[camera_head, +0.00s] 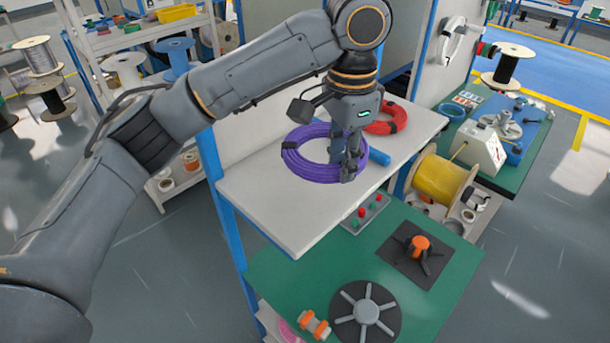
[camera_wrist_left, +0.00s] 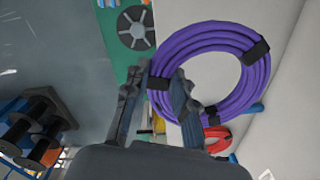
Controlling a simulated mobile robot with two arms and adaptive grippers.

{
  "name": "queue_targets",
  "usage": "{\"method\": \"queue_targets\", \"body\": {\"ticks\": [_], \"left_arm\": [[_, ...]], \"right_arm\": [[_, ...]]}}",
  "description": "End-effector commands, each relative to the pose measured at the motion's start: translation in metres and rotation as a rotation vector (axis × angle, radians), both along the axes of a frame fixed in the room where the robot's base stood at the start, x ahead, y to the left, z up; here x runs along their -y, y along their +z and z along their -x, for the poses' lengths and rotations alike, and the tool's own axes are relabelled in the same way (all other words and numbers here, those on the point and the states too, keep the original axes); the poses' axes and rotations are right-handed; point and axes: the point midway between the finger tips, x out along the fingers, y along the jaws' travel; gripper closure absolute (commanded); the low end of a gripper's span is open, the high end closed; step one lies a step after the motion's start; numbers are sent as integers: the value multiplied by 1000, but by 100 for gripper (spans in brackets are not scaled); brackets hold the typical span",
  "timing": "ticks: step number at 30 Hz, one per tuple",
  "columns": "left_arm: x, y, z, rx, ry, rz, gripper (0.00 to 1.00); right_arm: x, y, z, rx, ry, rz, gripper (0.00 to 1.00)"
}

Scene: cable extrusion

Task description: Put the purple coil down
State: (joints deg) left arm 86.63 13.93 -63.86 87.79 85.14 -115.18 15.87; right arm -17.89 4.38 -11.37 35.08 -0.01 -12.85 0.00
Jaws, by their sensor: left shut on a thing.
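The purple coil (camera_head: 301,168) is at the white shelf, at or just above its surface; I cannot tell whether it touches. My left gripper (camera_head: 348,170) is at the coil's right side, shut on it and hiding that part. In the left wrist view the coil (camera_wrist_left: 177,55) is a round bundle with black bands, and the left gripper (camera_wrist_left: 157,85) has a finger against its lower left edge. The white shelf (camera_head: 290,220) has bare room in front of the coil. My right gripper is in neither view.
A red coil (camera_head: 398,119) lies behind on the shelf, near a blue cylinder (camera_head: 379,157). Below is a green bench (camera_head: 300,273) with a grey spoked disc (camera_head: 366,311) and an orange-topped fixture (camera_head: 419,245). A yellow spool (camera_head: 440,179) stands at the right.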

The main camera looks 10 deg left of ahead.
Motion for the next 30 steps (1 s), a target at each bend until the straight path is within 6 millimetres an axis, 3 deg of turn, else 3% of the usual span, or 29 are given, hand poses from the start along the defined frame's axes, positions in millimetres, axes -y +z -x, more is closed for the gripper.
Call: {"method": "queue_targets", "body": {"ticks": [1,4,9,12,16,22,30], "left_arm": [[-14,-3,-5,-4,6,1,100],[-31,-23,-10,-7,2,1,100],[-51,-48,-18,-2,1,1,100],[-57,-55,-21,0,1,0,100],[-64,-63,-23,0,2,0,100],[-67,-88,-24,-1,0,0,100],[-66,-99,-25,1,0,0,100]], "right_arm": [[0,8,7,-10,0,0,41],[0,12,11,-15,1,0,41],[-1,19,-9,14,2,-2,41],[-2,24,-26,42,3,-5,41],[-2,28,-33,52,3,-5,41],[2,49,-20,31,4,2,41],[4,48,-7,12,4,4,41]]}}
